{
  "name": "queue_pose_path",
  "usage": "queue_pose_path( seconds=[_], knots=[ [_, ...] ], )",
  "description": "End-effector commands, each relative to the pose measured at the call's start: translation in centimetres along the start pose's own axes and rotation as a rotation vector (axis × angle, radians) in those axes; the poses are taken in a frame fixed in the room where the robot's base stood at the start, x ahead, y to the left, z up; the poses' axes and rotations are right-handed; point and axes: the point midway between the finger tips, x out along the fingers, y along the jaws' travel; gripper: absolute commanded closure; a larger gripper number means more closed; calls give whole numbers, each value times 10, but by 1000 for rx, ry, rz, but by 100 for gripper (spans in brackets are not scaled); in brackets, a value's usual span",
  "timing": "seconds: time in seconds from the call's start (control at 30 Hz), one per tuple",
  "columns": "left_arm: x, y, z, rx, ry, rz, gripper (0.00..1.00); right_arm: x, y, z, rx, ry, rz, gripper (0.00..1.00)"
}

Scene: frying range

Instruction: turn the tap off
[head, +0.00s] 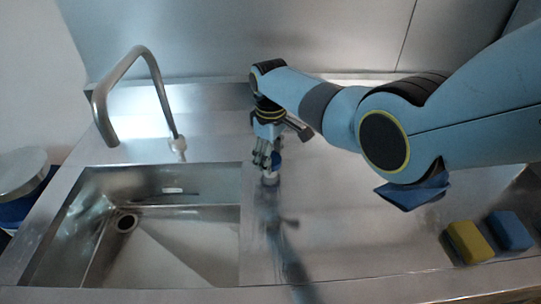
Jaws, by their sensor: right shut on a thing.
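The tap is a curved metal spout (140,52) at the back left, arching over the sink (165,240). I cannot make out a water stream below its end. A small blue knob (277,160) on a pale base (270,179) stands on the steel counter just right of the sink. My right gripper (268,163) points down at it from above, with its fingers shut on the knob and partly hiding it. The knob's exact turn cannot be told. My left gripper is not in view.
A yellow sponge (468,242) and a blue sponge (510,231) lie at the right front. A dark blue piece (412,191) shows below my right arm. A round lidded container (22,172) stands at the far left. The counter in front of my gripper is clear.

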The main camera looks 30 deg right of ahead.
Motion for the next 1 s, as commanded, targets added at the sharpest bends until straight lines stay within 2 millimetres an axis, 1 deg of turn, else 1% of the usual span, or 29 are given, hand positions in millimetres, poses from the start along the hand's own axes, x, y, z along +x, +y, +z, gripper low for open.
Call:
queue_pose_path(
  seconds=[0.07, 0.1, 0.27, 0.47, 0.53, 0.67, 0.77, 1.0],
  knots=[
    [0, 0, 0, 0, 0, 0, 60, 0, 0, 0, 2, 0, 0, 81],
    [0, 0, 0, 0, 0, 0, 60, 0, 0, 0, 2, 1, 0, 46],
    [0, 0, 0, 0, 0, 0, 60, 0, 0, 0, 1, 1, 0, 25],
    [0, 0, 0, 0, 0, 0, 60, 0, 0, 0, 0, 0, 0, 24],
    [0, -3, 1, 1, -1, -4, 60, -1, 0, 0, 0, 1, 0, 24],
    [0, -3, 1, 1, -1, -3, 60, -8, 1, -1, 0, 3, 1, 24],
    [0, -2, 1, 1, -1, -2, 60, -22, 1, -1, 0, 4, 2, 24],
    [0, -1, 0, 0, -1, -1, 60, -77, 1, -1, 1, 4, 2, 24]
  ],
)
